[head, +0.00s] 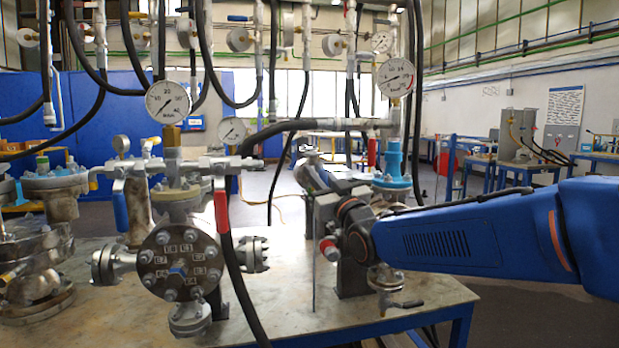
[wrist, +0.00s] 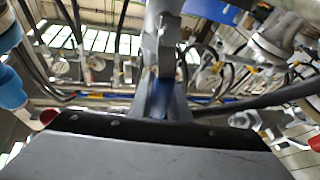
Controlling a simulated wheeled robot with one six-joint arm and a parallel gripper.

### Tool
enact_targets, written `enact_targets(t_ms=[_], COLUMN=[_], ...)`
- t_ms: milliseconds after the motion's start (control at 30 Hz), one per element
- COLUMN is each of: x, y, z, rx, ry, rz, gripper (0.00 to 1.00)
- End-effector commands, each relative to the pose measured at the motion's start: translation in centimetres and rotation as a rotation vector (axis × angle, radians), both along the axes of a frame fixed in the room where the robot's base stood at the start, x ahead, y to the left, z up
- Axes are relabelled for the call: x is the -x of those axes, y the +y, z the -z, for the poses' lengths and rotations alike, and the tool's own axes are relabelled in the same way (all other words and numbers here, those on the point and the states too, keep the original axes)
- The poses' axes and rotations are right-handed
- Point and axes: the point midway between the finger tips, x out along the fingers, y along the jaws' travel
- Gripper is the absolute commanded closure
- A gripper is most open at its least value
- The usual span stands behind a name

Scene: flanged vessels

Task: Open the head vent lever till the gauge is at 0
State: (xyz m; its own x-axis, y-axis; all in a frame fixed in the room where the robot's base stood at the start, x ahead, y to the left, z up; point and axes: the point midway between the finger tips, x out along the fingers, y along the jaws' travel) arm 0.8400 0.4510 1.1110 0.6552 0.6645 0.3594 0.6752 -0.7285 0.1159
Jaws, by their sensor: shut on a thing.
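My gripper (head: 312,172) is left of the right-hand vessel's blue neck (head: 393,160), with my arm reaching in from the right. In the wrist view my gripper (wrist: 160,95) has its fingers close together around a narrow bluish piece (wrist: 155,103), seemingly the vent lever's handle; most of it is hidden by the fingers. The gauge above this vessel (head: 395,77) has a white dial; its needle is too small to read surely. A red handle (head: 372,152) hangs by the neck. The blue neck also shows at left in the wrist view (wrist: 10,88).
A flanged vessel (head: 180,262) stands on the bench (head: 270,318) to the left, with a gauge (head: 168,101), a red lever (head: 221,210) and a blue lever (head: 120,210). A black hose (head: 240,285) hangs in front. Overhead hoses and pipes crowd the space above.

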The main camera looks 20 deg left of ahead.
Motion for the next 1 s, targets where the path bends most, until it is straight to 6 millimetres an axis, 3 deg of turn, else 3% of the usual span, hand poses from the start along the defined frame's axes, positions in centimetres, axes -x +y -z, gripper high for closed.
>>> enact_targets(t_ms=[300, 833, 867, 900, 933, 1000], x=[-0.54, -0.65, -0.66, -0.66, -0.65, -0.64], y=[-0.86, -1.02, -1.03, -1.03, -1.02, -1.01], z=[-0.01, 0.03, 0.03, 0.03, 0.02, -0.01], rx=[-0.096, -0.113, -0.113, -0.113, -0.113, -0.113], ry=[0.061, 0.073, 0.073, 0.073, 0.073, 0.072], rz=[0.000, 0.001, 0.001, 0.001, 0.001, 0.001], gripper=[1.00, 1.00, 0.79, 0.70, 0.65, 0.65])
